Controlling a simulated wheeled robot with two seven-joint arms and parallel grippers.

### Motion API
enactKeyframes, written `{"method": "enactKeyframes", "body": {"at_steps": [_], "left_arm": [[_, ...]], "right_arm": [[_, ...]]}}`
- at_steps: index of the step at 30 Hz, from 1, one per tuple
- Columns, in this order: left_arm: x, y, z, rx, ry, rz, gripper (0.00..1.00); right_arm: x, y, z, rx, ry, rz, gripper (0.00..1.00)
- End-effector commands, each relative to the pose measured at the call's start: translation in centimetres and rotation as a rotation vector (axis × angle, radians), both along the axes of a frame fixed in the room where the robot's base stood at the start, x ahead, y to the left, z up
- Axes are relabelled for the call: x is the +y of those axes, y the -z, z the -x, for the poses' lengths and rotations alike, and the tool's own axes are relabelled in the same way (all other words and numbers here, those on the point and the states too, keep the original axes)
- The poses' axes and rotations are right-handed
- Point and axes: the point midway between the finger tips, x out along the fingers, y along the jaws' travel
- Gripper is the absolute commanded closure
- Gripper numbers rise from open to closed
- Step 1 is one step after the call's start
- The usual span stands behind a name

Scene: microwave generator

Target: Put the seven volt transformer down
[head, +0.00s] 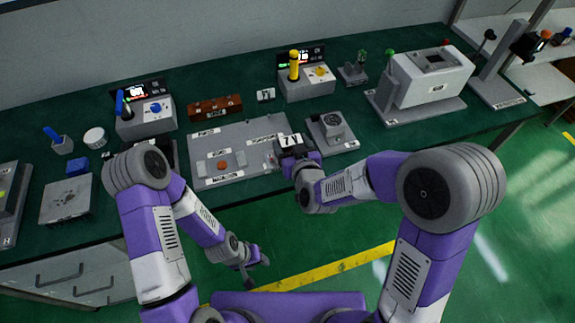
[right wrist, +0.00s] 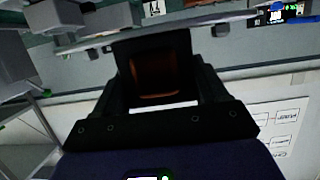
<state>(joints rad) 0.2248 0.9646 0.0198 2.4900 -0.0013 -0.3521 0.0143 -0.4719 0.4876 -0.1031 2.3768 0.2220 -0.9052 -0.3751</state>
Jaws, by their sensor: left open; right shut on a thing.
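The seven volt transformer (head: 290,140) shows its white "7V" label in the head view, at the right part of the grey labelled board. My right gripper (head: 288,153) is shut on it. In the right wrist view, the transformer's copper-coloured coil (right wrist: 158,75) sits between the dark fingers of my right gripper (right wrist: 160,95). I cannot tell whether the transformer touches the board; its underside is hidden. My left gripper (head: 254,268) is open and empty, low in front of the table, over the green floor.
The grey board (head: 205,178) has several white labels and a small orange part (head: 222,165). A grey device (head: 332,132) stands right of the transformer. A brown block (head: 214,107) and a small "7V" card (head: 265,95) are behind. A microwave-like casing (head: 430,80) stands farther right.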

Motion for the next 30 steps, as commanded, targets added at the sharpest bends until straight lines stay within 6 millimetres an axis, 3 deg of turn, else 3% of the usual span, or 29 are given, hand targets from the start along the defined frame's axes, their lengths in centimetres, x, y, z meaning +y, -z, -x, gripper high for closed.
{"method": "enactKeyframes", "body": {"at_steps": [1, 4, 12, 20, 30], "left_arm": [[0.0, 0.1, 0.0, 0.001, 0.0, 0.0, 0.57], [0.0, 0.3, 0.0, 0.001, 0.0, 0.0, 0.57], [0.0, 1.6, 0.1, 0.001, 0.0, 0.0, 0.57], [0.0, 1.9, 0.0, 0.001, 0.0, 0.0, 0.57], [0.0, 2.9, 0.0, 0.001, 0.0, 0.0, 0.57]], "right_arm": [[0.6, -0.7, 0.0, -0.011, -0.009, -0.003, 1.0], [1.0, -0.5, 0.2, -0.007, -0.015, -0.001, 1.0], [1.1, 3.9, 0.2, -0.003, -0.018, 0.001, 1.0], [1.1, 5.5, 0.2, -0.007, -0.017, -0.001, 1.0], [1.1, 9.0, 0.2, -0.008, -0.018, -0.002, 1.0]]}}
